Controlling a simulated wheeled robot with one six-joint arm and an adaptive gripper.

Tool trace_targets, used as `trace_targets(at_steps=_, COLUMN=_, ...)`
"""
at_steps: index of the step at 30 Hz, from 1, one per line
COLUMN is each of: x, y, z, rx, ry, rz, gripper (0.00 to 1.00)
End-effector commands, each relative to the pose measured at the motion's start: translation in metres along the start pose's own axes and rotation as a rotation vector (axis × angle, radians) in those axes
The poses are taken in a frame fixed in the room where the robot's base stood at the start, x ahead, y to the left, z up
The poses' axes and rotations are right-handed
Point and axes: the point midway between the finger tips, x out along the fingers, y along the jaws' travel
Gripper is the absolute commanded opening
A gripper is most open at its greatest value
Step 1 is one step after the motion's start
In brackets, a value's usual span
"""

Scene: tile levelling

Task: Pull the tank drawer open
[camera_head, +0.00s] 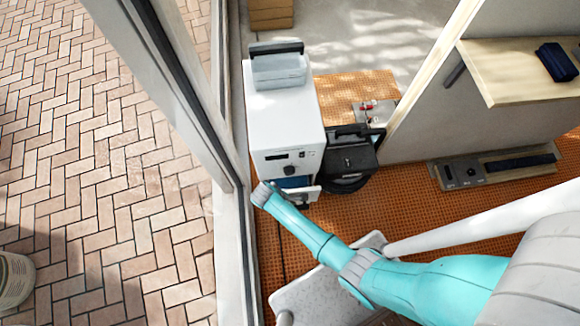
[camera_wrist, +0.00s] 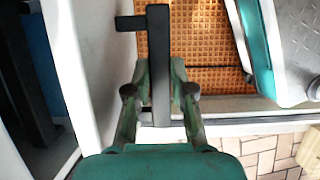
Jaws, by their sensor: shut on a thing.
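The tank drawer (camera_head: 304,193) is low on the front of the white machine (camera_head: 284,115). Its white front stands a little out from the body, and a blue interior shows in the gap behind it. In the wrist view the drawer front (camera_wrist: 92,50) runs down the left side. A dark bar handle (camera_wrist: 158,40) stands out from it. My gripper (camera_wrist: 160,75) is shut on this handle, one finger on each side. In the head view my gripper (camera_head: 268,193) is at the drawer's left end, and the handle is hidden there.
A black case (camera_head: 352,158) stands close to the right of the machine. A window frame (camera_head: 240,225) runs close along the left. A grey device (camera_head: 278,72) sits on the machine's top. Orange mat flooring (camera_head: 410,215) lies in front and right.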

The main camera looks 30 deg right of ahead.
Motion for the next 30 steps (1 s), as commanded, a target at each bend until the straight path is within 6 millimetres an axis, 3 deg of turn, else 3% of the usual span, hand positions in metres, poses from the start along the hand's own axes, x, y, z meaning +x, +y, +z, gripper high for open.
trace_targets(at_steps=6, x=0.001, y=-0.060, z=0.000, rx=-0.007, ry=0.000, rz=0.000, gripper=0.00)
trace_targets(at_steps=15, x=0.001, y=-0.121, z=0.000, rx=-0.006, ry=0.001, rz=0.000, gripper=0.00)
trace_targets(at_steps=21, x=0.000, y=-0.144, z=0.000, rx=-0.003, ry=0.001, rz=-0.001, gripper=0.00)
trace_targets(at_steps=30, x=0.000, y=-0.154, z=-0.001, rx=0.000, ry=0.003, rz=-0.001, gripper=0.00)
